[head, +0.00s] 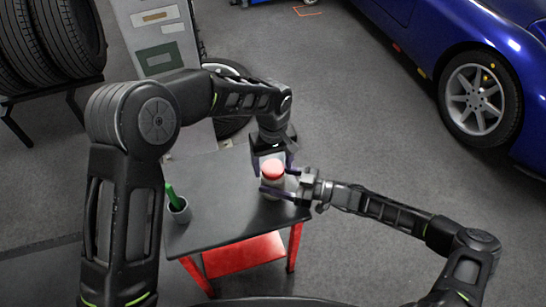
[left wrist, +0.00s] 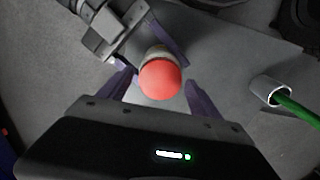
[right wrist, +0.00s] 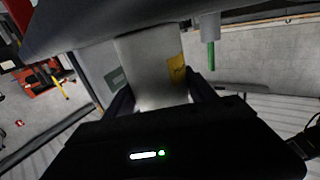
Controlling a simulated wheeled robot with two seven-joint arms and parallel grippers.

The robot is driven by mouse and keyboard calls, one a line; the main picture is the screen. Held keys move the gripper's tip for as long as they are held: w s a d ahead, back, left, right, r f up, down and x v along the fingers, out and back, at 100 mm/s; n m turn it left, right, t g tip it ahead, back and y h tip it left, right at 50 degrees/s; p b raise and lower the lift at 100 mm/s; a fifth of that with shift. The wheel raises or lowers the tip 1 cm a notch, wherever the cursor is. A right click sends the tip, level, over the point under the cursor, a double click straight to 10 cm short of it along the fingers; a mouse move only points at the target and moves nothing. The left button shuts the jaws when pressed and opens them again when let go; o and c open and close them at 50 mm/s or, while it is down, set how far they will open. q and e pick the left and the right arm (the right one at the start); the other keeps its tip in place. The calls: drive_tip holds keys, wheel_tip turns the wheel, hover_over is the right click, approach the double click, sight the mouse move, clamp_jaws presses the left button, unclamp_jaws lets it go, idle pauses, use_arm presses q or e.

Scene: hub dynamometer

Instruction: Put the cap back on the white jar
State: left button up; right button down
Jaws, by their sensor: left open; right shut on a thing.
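The white jar (head: 271,187) stands upright near the back right of the small table, with the red cap (head: 273,168) on its top. The cap also shows from above in the left wrist view (left wrist: 161,81); I cannot tell how firmly it is seated. My left gripper (left wrist: 160,92) is open, its fingers on either side of the cap and apart from it. My right gripper (head: 274,183) comes in from the right and is shut on the jar's body. The jar also fills the space between its fingers in the right wrist view (right wrist: 150,68).
A grey cup (head: 180,210) with a green stick (head: 171,195) stands at the table's left edge. The dark tabletop (head: 225,215) is clear between cup and jar. A blue car (head: 430,30) and a tire rack (head: 50,90) stand away on the floor.

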use_arm(q)
drive_tip(key=shift+c, duration=0.5)
drive_tip(key=c, duration=1.4)
drive_tip(key=m, duration=1.1)
drive_tip(key=shift+f, duration=0.1)
drive_tip(key=m, duration=0.3)
drive_tip(key=shift+m, duration=0.4)
drive_tip(key=o, duration=1.6)
drive_tip(key=shift+o, duration=0.2)
wheel_tip(320, 180, up, 12)
